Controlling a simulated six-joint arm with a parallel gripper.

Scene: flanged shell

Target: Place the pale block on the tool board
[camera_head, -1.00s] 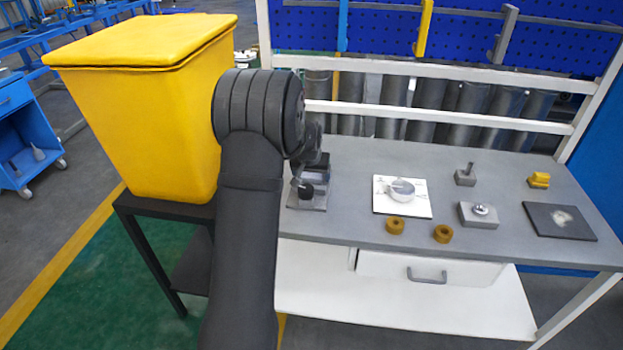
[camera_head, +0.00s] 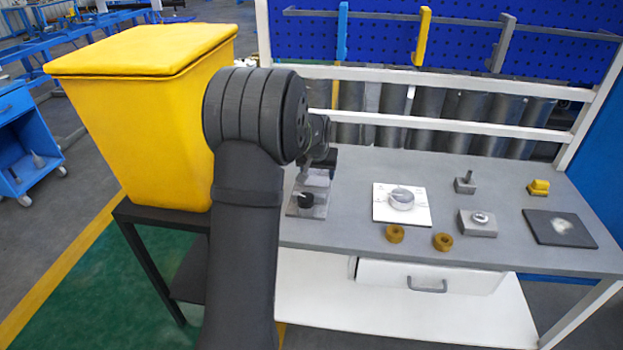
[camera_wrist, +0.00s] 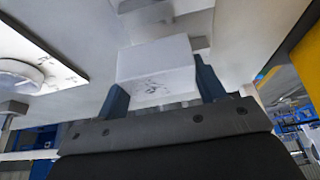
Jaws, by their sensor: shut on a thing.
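The pale block (camera_wrist: 157,70) is a white box with faint dark marks on its near face. It sits between the two blue-grey fingers of my gripper (camera_wrist: 160,88) in the wrist view, and the gripper is shut on it. In the head view my gripper (camera_head: 320,165) is over the left end of the bench, partly behind my arm, and I cannot make out the block there. A blue perforated board (camera_head: 460,45) with blue, yellow and grey tools on a rail stands upright behind the bench.
A grey plate with a black knob (camera_head: 305,201) lies below my gripper. To its right are a white plate with a round dial (camera_head: 401,201), two brass rings (camera_head: 395,234), grey blocks (camera_head: 478,222), a yellow piece (camera_head: 539,187) and a dark square plate (camera_head: 560,228). A yellow bin (camera_head: 150,110) stands left.

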